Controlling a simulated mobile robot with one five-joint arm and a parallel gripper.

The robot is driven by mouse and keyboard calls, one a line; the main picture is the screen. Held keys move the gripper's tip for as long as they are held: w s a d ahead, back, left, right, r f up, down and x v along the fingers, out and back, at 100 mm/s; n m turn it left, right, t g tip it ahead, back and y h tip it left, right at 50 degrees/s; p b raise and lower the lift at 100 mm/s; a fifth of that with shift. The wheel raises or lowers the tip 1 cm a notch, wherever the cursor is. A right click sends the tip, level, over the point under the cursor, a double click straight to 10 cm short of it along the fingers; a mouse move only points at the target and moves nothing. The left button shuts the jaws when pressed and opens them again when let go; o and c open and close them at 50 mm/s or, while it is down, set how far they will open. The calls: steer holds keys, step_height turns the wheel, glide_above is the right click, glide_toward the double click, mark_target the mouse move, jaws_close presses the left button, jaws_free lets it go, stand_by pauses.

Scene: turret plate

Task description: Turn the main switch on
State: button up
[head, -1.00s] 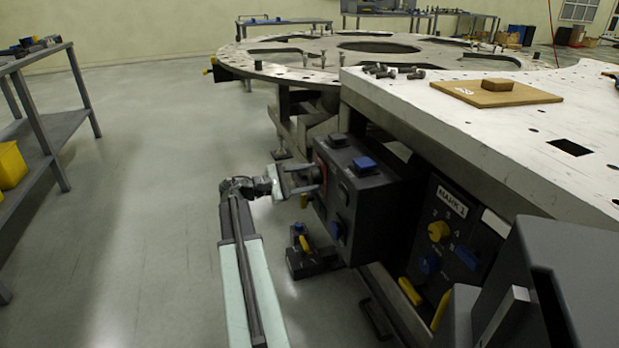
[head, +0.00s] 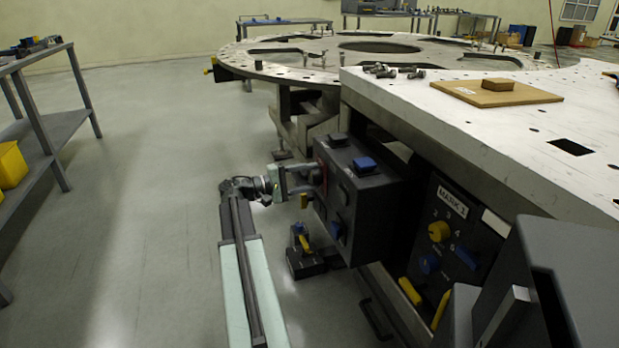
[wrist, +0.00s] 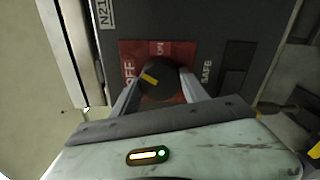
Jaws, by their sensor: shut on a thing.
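The main switch is a round black knob (wrist: 158,82) with a yellow pointer mark, on a red plate (wrist: 182,52) on a dark box (head: 371,222). In the wrist view the plate reads "OFF" at the left and what looks like "ON" near the top. The yellow mark slants across the knob. My gripper (wrist: 158,88) is shut on the knob, one finger on each side. In the head view my gripper (head: 304,179) reaches the box's left face, and the knob is hidden there.
A label "SAFE" (wrist: 207,72) is beside the red plate. The box carries blue switches, one on top (head: 364,164). Open floor (head: 140,200) lies left.

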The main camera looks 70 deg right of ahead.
steer(key=m, duration=0.6)
steer(key=shift+w+m, duration=0.1)
steer(key=shift+m, duration=0.2)
steer(key=m, duration=0.5)
steer(key=shift+a, duration=0.1)
steer(key=shift+m, duration=0.3)
steer(key=o, duration=1.4)
steer(key=v, duration=0.7)
steer(key=shift+w+a, duration=0.15)
steer(key=shift+w, duration=0.15)
